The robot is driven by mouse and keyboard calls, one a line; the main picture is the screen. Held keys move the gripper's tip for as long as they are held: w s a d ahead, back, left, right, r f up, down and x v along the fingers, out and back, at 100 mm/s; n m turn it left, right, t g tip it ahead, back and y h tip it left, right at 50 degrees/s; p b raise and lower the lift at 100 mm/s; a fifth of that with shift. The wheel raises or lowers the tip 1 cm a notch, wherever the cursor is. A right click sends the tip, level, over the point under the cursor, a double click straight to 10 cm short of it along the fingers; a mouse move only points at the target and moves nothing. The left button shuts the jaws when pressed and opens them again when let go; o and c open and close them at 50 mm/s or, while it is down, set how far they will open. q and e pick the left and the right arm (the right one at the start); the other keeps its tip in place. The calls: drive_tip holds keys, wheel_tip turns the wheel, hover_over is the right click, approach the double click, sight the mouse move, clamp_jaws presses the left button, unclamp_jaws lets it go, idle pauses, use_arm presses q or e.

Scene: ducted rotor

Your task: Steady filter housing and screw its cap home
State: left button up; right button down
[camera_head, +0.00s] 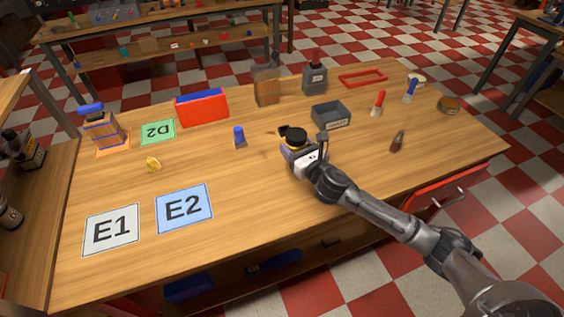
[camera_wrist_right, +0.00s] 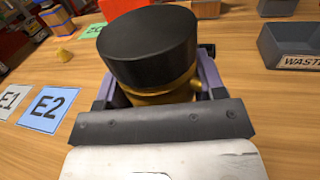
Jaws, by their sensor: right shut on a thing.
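The filter housing (camera_wrist_right: 165,93) is a brass-coloured round body standing on the table in the middle. Its black cap (camera_wrist_right: 148,45) sits on top; the cap also shows in the head view (camera_head: 295,136). A gold band shows under the cap's edge. I cannot tell how tightly the cap is seated. My right gripper (camera_head: 299,148) is shut on the housing below the cap, one finger on each side. The housing's lower part is hidden by the gripper. My left gripper is not in view.
A grey waste bin (camera_head: 331,115) stands right of the housing, a blue-topped item (camera_head: 239,137) left. A brown bottle (camera_head: 398,141) is further right. Labelled cards E1 (camera_head: 112,246) and E2 (camera_head: 164,220) lie at front left. The table between cards and housing is clear.

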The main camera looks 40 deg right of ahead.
drive_tip(key=w, duration=0.1)
drive_tip(key=w+a+f, duration=0.1)
drive_tip(key=w+a+f+b, duration=0.1)
drive_tip(key=shift+w+f, duration=0.2)
drive_tip(key=shift+w, duration=0.2)
drive_tip(key=shift+d, duration=0.1)
wheel_tip(320, 180, down, 4)
drive_tip(key=shift+r+b, duration=0.2)
drive_tip(key=shift+b, duration=0.85)
drive_tip(key=shift+s+f, duration=0.1)
drive_tip(key=shift+f, duration=0.2)
drive_tip(key=shift+f, duration=0.1)
